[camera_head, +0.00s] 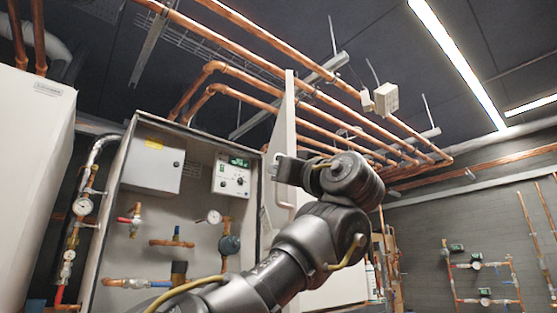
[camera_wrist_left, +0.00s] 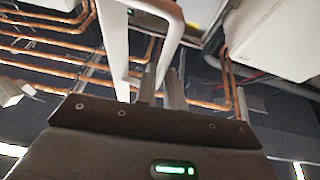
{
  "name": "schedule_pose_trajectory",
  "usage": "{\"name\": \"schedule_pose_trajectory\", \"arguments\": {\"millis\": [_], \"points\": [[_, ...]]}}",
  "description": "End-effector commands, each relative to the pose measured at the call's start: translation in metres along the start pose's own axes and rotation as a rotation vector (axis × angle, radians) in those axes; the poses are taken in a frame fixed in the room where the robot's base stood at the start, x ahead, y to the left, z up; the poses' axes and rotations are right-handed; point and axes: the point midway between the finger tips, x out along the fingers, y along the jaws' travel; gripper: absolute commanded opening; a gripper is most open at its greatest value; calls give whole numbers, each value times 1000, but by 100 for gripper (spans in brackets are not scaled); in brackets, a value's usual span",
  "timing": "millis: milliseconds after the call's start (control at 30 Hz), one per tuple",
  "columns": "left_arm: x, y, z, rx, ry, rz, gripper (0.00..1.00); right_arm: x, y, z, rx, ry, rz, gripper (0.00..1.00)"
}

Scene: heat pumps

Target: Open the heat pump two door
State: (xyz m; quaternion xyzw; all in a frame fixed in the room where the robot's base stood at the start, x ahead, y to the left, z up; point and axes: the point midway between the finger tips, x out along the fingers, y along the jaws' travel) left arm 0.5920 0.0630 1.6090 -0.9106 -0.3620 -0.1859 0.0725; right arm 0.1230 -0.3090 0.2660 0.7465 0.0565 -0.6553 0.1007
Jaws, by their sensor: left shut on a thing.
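The heat pump two cabinet (camera_head: 107,215) stands open at left centre in the head view, with its pipes and gauges showing. Its white door (camera_head: 291,125) is swung out and seen nearly edge-on. The door's pale handle (camera_head: 283,204) is on its outer side, below my left gripper (camera_head: 277,168). In the left wrist view, my left gripper (camera_wrist_left: 163,88) is shut on the white handle (camera_wrist_left: 166,52), and the door's pale edge (camera_wrist_left: 115,50) shows beside it. My left wrist hides part of the door. My right gripper is not in view.
Inside the cabinet are a grey box (camera_head: 152,160) and a control unit (camera_head: 232,176). Another white unit (camera_head: 35,170) stands at the far left. Copper pipes (camera_head: 240,75) run overhead. More pipework (camera_head: 482,265) is on the right wall.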

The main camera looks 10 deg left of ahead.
Motion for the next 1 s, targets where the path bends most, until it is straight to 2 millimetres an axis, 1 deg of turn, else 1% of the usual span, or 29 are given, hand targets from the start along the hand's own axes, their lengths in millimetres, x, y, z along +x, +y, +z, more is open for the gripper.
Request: {"name": "schedule_pose_trajectory", "arguments": {"millis": [33,200,533,567,600,633,1000], "points": [[6,0,2,6,-5,-9,0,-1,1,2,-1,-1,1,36],[6,2,3,6,-6,-13,0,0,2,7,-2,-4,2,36],[6,2,4,6,-7,-15,0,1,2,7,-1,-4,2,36],[7,2,4,6,-8,-15,12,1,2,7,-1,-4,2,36],[7,2,4,6,-8,-16,17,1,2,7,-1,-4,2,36],[7,1,4,6,-8,-16,19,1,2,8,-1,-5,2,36],[4,1,2,5,-3,-14,19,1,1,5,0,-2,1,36]]}}
